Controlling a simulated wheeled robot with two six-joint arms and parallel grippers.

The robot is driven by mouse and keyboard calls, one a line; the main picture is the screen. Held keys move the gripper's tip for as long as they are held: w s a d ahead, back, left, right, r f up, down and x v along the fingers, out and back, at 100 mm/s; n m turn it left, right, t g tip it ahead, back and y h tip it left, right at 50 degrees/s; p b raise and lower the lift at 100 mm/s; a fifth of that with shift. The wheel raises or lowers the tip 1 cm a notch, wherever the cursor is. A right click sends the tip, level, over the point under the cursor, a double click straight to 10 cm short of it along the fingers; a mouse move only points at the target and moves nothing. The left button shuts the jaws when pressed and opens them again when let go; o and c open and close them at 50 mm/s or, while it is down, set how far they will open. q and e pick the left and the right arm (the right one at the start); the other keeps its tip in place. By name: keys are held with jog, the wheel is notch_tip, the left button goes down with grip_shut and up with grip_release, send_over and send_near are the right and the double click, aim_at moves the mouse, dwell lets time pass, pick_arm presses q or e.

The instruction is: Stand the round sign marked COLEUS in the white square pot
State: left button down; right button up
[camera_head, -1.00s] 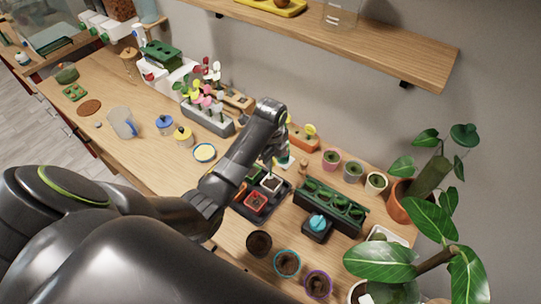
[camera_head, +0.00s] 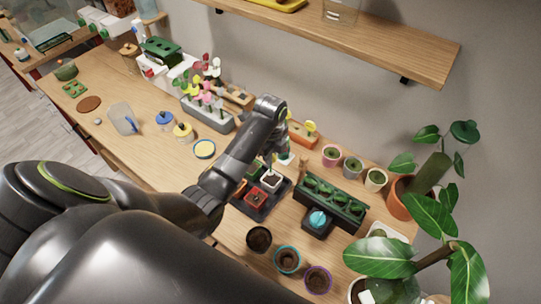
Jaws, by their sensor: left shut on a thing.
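The white square pot (camera_head: 271,181), filled with dark soil, stands in a dark tray (camera_head: 247,206) near the middle of the table. My left gripper (camera_head: 269,159) is just above and behind this pot, pointing down, and is shut on a small, thin thing. That thing is mostly hidden by my wrist, and no lettering shows, so I cannot read COLEUS on it. I cannot tell whether its lower end touches the soil. My right gripper is not in view.
A red square pot (camera_head: 256,198) shares the tray. A dark green planter (camera_head: 331,196) stands to the right, with round pots in front and behind. A grey rack (camera_head: 208,114) of colourful round signs stands at the back left. A large leafy plant fills the right side.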

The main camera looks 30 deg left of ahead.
pick_arm(q)
jog(key=shift+f+b, duration=0.65)
jog(key=shift+f, duration=1.25)
jog(key=c, duration=1.1)
grip_release()
jog(key=shift+o, duration=0.2)
jog(key=shift+r, duration=0.1)
jog(key=shift+r+p, duration=0.7)
jog(key=shift+r, duration=2.75)
